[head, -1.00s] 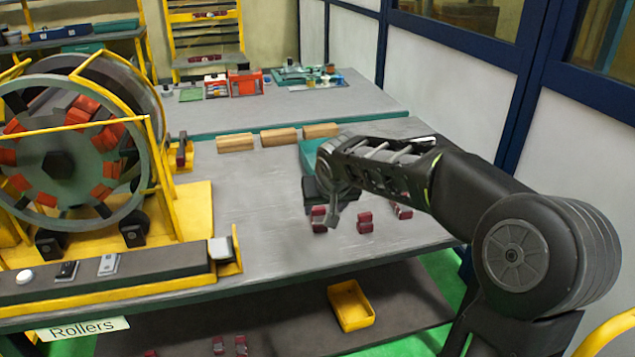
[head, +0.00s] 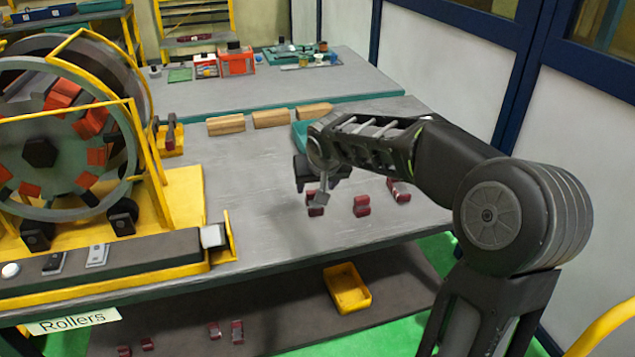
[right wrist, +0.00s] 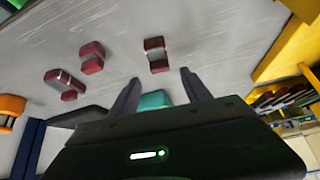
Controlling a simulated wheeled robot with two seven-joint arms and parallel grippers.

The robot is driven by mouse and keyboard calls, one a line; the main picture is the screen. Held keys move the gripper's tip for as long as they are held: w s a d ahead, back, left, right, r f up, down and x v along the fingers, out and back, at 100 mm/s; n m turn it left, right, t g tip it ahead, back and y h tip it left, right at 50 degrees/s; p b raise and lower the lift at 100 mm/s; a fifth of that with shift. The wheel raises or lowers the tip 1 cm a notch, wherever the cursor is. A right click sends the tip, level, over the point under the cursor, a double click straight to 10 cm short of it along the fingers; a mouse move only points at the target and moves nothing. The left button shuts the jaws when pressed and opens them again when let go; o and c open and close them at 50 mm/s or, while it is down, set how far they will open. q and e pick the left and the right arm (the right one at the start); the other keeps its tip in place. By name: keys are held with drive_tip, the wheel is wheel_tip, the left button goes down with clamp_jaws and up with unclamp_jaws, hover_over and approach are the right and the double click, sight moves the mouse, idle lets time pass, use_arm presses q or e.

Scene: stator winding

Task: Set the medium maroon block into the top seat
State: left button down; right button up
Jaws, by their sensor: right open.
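Several maroon blocks lie on the grey table: one by my right gripper (head: 319,190), a middle block (head: 362,206), and a right group (head: 398,191). I cannot tell which is the medium one. My right gripper is open and empty above the table. In the right wrist view its fingers (right wrist: 160,92) point toward a maroon block (right wrist: 156,55) with pale middle, which lies apart beyond the tips. The stator ring (head: 92,188) stands at the left with orange-red pieces around its inside. Its top seat is partly hidden by the yellow frame. My left gripper is out of view.
Wooden blocks (head: 271,118) line the table's back. A yellow stand (head: 170,140) with a maroon piece is beside the stator. A yellow bin (head: 347,288) and small maroon pieces (head: 237,331) are on the lower shelf. The table's middle (head: 255,180) is clear.

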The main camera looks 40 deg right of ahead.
sight(314, 193)
drive_tip(key=b+x, duration=0.2)
drive_tip(key=x, duration=0.3)
drive_tip(key=shift+w+f, duration=0.15)
drive_tip(key=shift+f, duration=0.25)
drive_tip(key=shift+b+x, duration=0.65)
drive_tip(key=shift+x, duration=0.25)
drive_tip(key=shift+d, duration=0.1)
drive_tip(key=shift+c, duration=0.2)
clamp_jaws()
drive_tip(key=shift+w+r+p, duration=0.1)
drive_tip(key=shift+r+p, duration=1.75)
drive_tip(key=shift+r, duration=1.3)
drive_tip(key=shift+f, duration=0.1)
